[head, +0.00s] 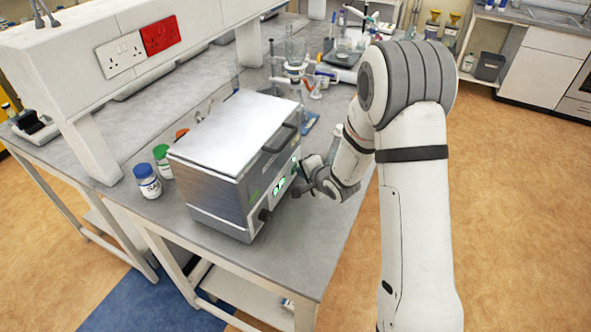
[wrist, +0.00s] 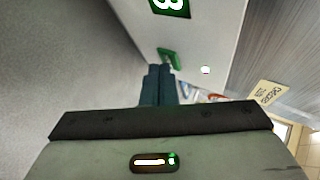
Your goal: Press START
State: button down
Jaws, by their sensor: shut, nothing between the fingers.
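A box-shaped lab device (head: 236,160) with a white lid and steel sides stands on the grey bench. Its front panel faces right, with a lit green display (head: 279,187) and a dark knob (head: 265,215). In the head view my gripper (head: 300,172) is at the front panel.
Bottles with blue (head: 147,181) and green (head: 163,161) caps stand left of the device. Glassware and a stand (head: 293,70) are behind it. The bench (head: 310,235) has a bare strip in front of the panel. Open floor lies to the right.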

jog(key=shift+d, duration=0.1)
jog(key=shift+s+d, duration=0.25)
jog(key=shift+d, duration=0.4)
jog(key=shift+s+d+p, duration=0.15)
jog(key=shift+s+d, duration=0.15)
jog(key=shift+d, duration=0.45)
jog(key=shift+s+d+p, duration=0.2)
jog(key=shift+s+d, duration=0.15)
jog(key=shift+d, duration=0.45)
jog(key=shift+s+d+p, duration=0.15)
jog(key=shift+s+d, duration=0.15)
jog(key=shift+d, duration=0.45)
